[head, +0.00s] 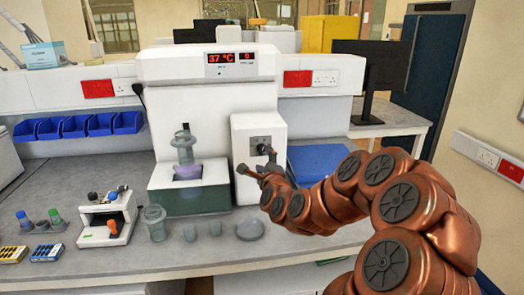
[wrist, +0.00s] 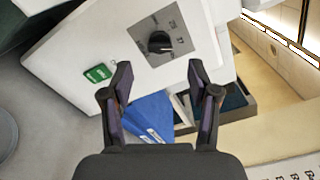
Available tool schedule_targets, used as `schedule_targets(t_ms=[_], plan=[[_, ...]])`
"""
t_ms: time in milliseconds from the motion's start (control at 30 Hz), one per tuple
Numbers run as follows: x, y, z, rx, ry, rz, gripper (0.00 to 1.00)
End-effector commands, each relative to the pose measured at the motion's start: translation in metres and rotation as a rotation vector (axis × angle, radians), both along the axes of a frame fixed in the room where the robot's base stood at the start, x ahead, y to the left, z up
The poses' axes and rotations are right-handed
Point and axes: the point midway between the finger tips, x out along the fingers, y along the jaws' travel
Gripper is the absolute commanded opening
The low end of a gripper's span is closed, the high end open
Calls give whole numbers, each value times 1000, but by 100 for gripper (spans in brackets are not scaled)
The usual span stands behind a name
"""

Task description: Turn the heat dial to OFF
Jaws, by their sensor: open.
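The heat dial (wrist: 159,42) is a black knob on a grey square plate with markings, set in a white box. In the head view the dial (head: 262,148) is on the front of the white box (head: 241,129), right of the glassware stand. The markings are too small to read surely. My gripper (wrist: 160,80) is open and empty in the wrist view, its two fingers spread below and either side of the dial, not touching it. In the head view my gripper (head: 257,170) is just below the dial, close to the box front.
A glass vessel (head: 184,146) stands on the unit left of the box. A dish (head: 250,230) and small beakers (head: 155,221) lie on the bench in front. A blue folder-like thing (head: 318,160) is at the right. A red display reads 37 °C (head: 222,58).

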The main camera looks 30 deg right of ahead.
Motion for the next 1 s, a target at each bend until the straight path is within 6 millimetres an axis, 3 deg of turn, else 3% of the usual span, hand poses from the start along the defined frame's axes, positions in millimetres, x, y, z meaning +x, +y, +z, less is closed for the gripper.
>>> schedule_targets(t_ms=[500, 1000], plan=[[48, -20, 1, -3, 1, -1, 60], [55, -22, 0, -3, 1, 1, 59]])
